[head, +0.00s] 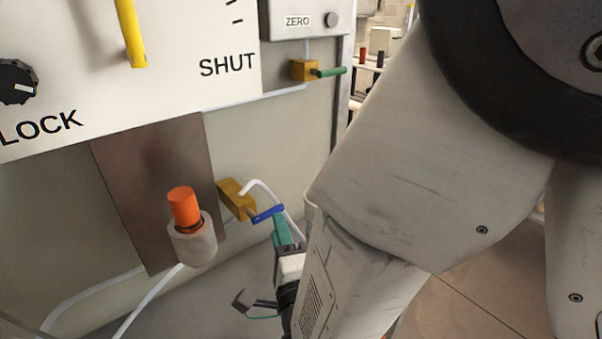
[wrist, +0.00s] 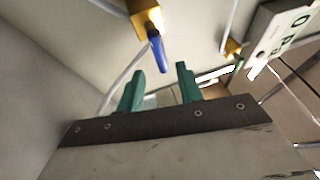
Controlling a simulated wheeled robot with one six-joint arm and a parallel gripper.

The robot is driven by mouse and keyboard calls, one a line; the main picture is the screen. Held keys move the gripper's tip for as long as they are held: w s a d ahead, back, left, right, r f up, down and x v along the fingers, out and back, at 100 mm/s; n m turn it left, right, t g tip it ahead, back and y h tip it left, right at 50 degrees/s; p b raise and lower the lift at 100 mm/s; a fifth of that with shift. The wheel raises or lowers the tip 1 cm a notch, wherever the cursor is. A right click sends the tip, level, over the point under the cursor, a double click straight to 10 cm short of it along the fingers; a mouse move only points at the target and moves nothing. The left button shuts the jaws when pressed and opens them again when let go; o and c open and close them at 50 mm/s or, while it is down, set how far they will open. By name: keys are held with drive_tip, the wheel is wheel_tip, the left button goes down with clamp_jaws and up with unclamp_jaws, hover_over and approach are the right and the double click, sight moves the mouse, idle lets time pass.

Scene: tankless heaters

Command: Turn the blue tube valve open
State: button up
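The blue tube valve has a blue lever handle (head: 268,214) on a brass body (head: 236,199) low on the panel in the head view. The lever points right and slightly up. In the wrist view the blue handle (wrist: 157,50) hangs from its brass body (wrist: 145,17), ahead of and above my fingers. My gripper (wrist: 160,76) has two green fingers standing apart, with nothing between them. In the head view my gripper (head: 281,234) is just below the lever's end, partly hidden by my arm; whether it touches cannot be told there.
A green-handled valve (head: 328,72) sits higher on the panel. An orange-capped cylinder (head: 184,208) sticks out left of the blue valve. A yellow lever (head: 130,35) and a black knob (head: 17,82) are at upper left. White tubes run around the blue valve.

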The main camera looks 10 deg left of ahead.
drive_tip(key=x, duration=0.7)
drive_tip(key=shift+w+r, duration=0.15)
drive_tip(key=shift+w, duration=0.1)
drive_tip(key=shift+a, duration=0.1)
clamp_jaws()
